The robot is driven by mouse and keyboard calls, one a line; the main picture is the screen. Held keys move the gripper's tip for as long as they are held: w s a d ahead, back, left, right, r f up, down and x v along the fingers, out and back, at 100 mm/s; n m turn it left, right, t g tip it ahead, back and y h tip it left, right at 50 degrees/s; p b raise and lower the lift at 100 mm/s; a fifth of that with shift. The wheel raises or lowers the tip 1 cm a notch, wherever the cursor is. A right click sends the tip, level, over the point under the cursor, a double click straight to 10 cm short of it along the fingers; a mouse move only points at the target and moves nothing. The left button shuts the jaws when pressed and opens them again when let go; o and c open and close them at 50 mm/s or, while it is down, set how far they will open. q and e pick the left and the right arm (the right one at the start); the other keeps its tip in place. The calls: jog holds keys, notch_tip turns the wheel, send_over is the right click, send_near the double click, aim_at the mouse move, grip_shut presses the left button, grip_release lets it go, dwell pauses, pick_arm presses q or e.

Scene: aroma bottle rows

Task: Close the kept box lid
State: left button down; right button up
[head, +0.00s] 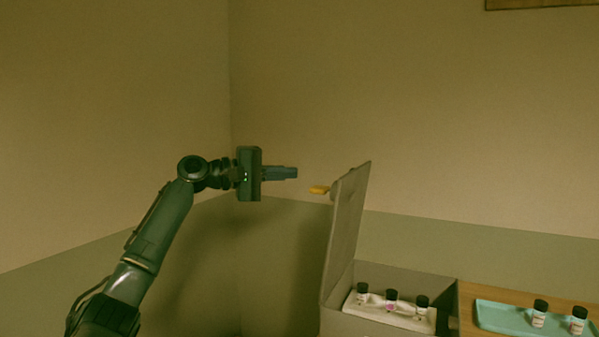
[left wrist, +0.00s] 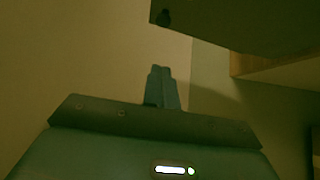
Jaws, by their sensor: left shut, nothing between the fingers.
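The grey box (head: 388,278) stands at the lower right of the head view. Its lid (head: 346,229) is open and nearly upright, leaning slightly right at the top. A small yellow tab (head: 319,190) sticks out to the left from near the lid's top edge. My right gripper is not in view.
A teal tray (head: 490,318) with two black-capped bottles (head: 540,313) lies on the wooden table (head: 470,291) right of the box. A dark panel (left wrist: 235,25) fills the top right of the left wrist view.

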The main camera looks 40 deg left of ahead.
pick_arm(q)
jog(key=w+d+p, duration=0.3)
jog(key=w+d, duration=0.4)
jog(key=d, duration=0.1)
jog(key=shift+w+f, duration=0.3)
jog(key=shift+f, duration=0.05)
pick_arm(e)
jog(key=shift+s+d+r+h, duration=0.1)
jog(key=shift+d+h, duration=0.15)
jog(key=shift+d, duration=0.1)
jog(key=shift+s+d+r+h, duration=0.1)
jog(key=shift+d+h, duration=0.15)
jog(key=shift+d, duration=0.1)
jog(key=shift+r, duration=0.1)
